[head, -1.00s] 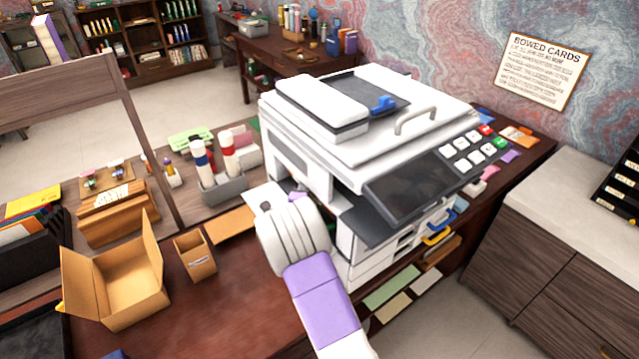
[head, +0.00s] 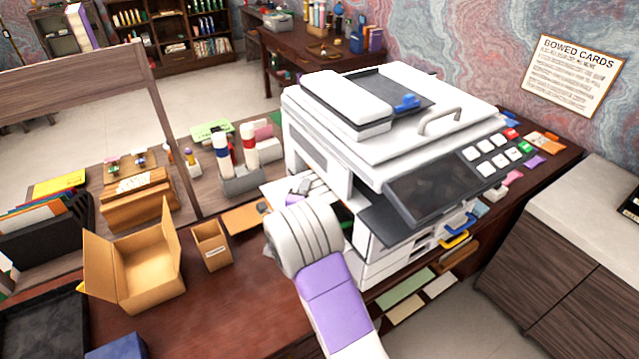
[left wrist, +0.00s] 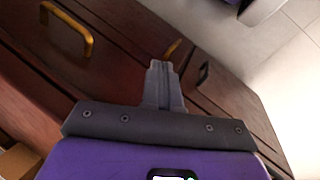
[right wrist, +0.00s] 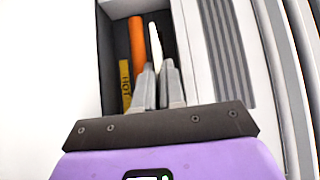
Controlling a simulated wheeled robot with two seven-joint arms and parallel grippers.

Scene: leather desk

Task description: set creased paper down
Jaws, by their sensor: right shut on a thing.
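My right gripper (right wrist: 158,78) is shut on a thin white sheet seen edge-on, apparently the creased paper (right wrist: 155,45). Its creases cannot be made out. The fingers point into a dark opening in the white printer, beside an orange bar (right wrist: 137,40) and a yellow label reading HOT (right wrist: 126,82). In the head view my right arm reaches to the left side of the printer (head: 330,150), and its wrist hides the fingertips and the paper. My left gripper (left wrist: 161,75) is shut with nothing visible between its fingers, above the dark wood drawer fronts; it is outside the head view.
An open cardboard box (head: 135,270) and a small brown holder (head: 211,245) stand on the desk left of my right arm. A grey caddy (head: 240,182) with bottles stands behind. Bare desk (head: 215,310) lies in front. Yellow handles (left wrist: 75,30) stick out from the drawers.

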